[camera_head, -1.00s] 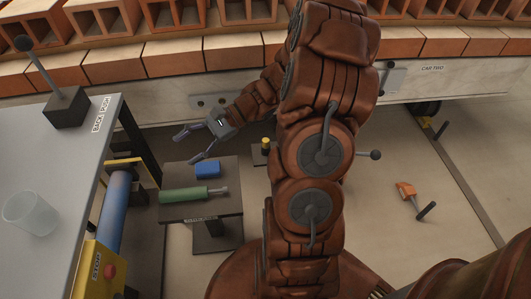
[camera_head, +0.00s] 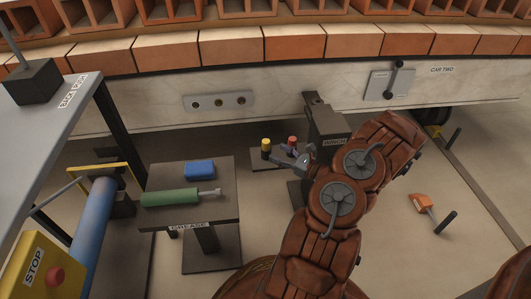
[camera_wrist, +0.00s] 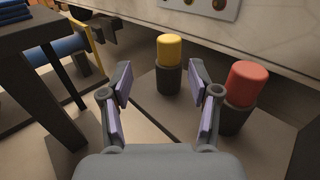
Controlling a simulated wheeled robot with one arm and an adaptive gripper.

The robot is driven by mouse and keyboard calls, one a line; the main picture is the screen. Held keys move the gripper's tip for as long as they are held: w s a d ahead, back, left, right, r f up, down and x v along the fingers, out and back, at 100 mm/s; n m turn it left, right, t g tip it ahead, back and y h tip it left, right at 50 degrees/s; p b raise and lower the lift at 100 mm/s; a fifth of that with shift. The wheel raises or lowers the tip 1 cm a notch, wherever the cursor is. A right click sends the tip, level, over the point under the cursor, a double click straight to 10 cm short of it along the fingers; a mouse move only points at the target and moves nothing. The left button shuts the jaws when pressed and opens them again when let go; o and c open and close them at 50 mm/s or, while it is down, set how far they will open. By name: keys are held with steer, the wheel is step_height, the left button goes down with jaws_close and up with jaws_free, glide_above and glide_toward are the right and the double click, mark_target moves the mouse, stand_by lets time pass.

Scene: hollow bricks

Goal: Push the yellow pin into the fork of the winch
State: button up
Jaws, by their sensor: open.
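The yellow pin (camera_head: 266,143) stands upright in a dark holder on a low dark plate. It also shows in the wrist view (camera_wrist: 169,50), its yellow top above the dark sleeve, ahead of the jaws. My gripper (camera_head: 287,150) is just right of the yellow pin, low and near the plate; in the wrist view its open, empty fingers (camera_wrist: 160,82) point toward the pin. The pin appears between and beyond the fingertips, apart from them. The winch (camera_head: 327,125) is a dark box with a label, right of the pins. Its fork cannot be made out.
A red pin (camera_wrist: 247,84) stands in a similar holder close to the right finger. A small table (camera_head: 226,185) at left carries a green grease tube (camera_head: 170,197) and a blue block (camera_head: 199,169). An orange-headed tool (camera_head: 422,203) is at right.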

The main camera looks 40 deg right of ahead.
mark_target(269, 147)
steer(key=shift+d+f, duration=0.25)
steer(key=shift+f, duration=0.2)
steer(key=shift+w, duration=0.3)
steer(key=w+b, duration=0.1)
steer(key=w, duration=0.2)
steer(key=w+b, duration=0.2)
steer(key=shift+w+a, duration=0.2)
steer(key=shift+w, duration=0.2)
steer(key=shift+w+r+b, duration=0.1)
steer(key=shift+w+b, duration=0.25)
steer(key=shift+w, duration=0.2)
jaws_close()
